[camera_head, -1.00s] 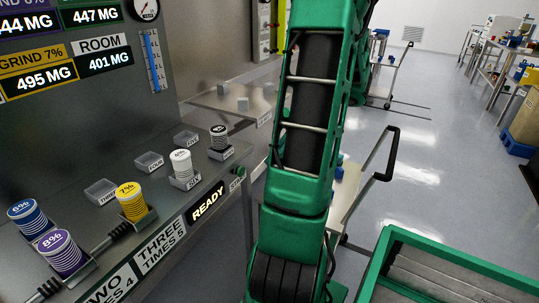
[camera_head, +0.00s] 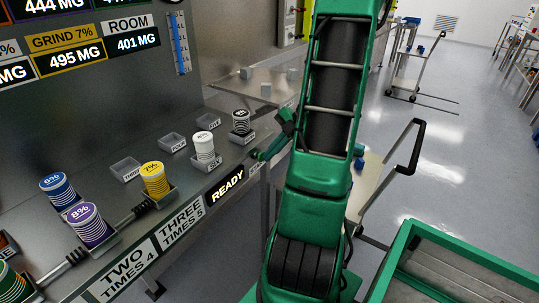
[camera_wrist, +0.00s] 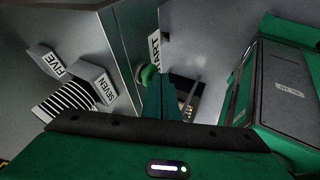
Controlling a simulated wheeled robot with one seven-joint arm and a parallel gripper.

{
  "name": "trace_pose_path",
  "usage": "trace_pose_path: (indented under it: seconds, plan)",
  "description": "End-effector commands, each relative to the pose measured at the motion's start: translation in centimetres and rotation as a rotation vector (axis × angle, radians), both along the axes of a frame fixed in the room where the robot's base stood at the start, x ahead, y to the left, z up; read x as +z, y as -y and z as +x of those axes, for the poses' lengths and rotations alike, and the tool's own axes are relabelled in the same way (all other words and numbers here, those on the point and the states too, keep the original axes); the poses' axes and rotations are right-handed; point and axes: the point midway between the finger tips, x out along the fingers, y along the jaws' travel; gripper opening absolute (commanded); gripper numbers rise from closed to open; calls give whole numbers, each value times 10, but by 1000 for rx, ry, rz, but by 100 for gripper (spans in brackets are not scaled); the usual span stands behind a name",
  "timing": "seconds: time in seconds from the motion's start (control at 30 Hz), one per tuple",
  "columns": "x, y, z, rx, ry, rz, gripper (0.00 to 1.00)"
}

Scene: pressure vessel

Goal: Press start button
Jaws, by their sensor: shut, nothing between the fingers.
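The green start button (camera_wrist: 147,75) shows in the wrist view on the panel's edge, partly hidden behind my gripper's fingers. A white label reading "ART" (camera_wrist: 154,48) is beside it, its first letters hidden. My gripper (camera_wrist: 158,78) is shut and empty, with its tips at the button; I cannot tell whether they touch it. In the head view my gripper (camera_head: 257,156) is at the right end of the panel's front edge, just right of the lit READY sign (camera_head: 225,187). The button is not clearly visible there.
Canisters stand in holders on the steel panel: white (camera_head: 204,146), black-topped (camera_head: 241,121), yellow (camera_head: 155,179), blue (camera_head: 57,187) and purple (camera_head: 87,223). A cart (camera_head: 370,180) stands to the right of the panel, partly behind my arm. Open floor lies beyond.

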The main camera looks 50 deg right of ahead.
Motion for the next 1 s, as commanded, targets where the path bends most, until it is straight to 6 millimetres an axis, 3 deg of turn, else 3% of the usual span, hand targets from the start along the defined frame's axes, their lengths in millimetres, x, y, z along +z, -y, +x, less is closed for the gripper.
trace_pose_path:
  seconds: [0.67,0.87,1.0]
  plan:
    - [1,-4,23,8,7,-3,0]
    - [1,-5,17,11,7,-1,0]
    - [0,-4,1,8,1,-1,0]
